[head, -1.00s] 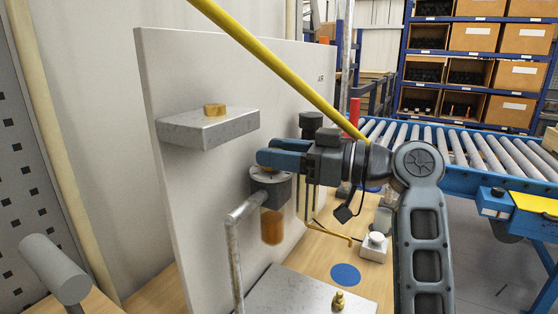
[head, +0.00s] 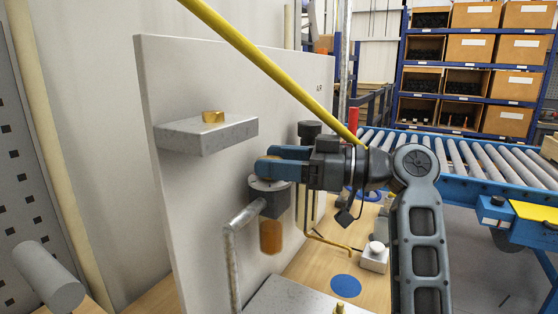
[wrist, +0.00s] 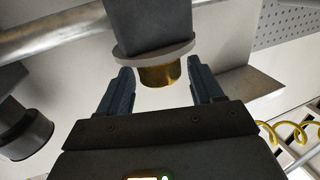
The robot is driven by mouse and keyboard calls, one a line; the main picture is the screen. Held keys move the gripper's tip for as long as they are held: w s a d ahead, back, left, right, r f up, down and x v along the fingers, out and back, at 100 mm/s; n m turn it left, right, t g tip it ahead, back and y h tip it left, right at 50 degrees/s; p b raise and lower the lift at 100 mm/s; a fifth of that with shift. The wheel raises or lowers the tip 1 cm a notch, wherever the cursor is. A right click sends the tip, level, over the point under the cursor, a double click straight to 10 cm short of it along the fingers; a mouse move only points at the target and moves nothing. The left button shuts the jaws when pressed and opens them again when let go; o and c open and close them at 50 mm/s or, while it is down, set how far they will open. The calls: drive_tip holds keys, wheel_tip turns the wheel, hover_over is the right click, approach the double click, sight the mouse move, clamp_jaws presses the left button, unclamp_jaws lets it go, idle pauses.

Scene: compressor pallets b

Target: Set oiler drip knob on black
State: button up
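The oiler (head: 284,203) is a dark grey block on the white panel, with an amber bowl (head: 271,236) below it and a pale round plate (head: 268,184) on top. In the wrist view its brass knob (wrist: 160,74) sticks out from the plate (wrist: 153,52). In the wrist view my gripper (wrist: 160,80) is open, with one blue-grey finger on each side of the knob and small gaps showing. No black mark is readable on the plate.
A metal pipe (head: 234,255) bends up to the oiler. A yellow bar (head: 260,70) crosses the head view. A blue disc (head: 345,286) and white push button (head: 375,255) are on the wooden bench.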

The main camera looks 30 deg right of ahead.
drive_tip(key=shift+o, duration=0.5)
drive_tip(key=shift+s+d, duration=0.3)
drive_tip(key=shift+d, duration=0.05)
drive_tip(key=b+v, duration=0.2)
drive_tip(key=v, duration=0.5)
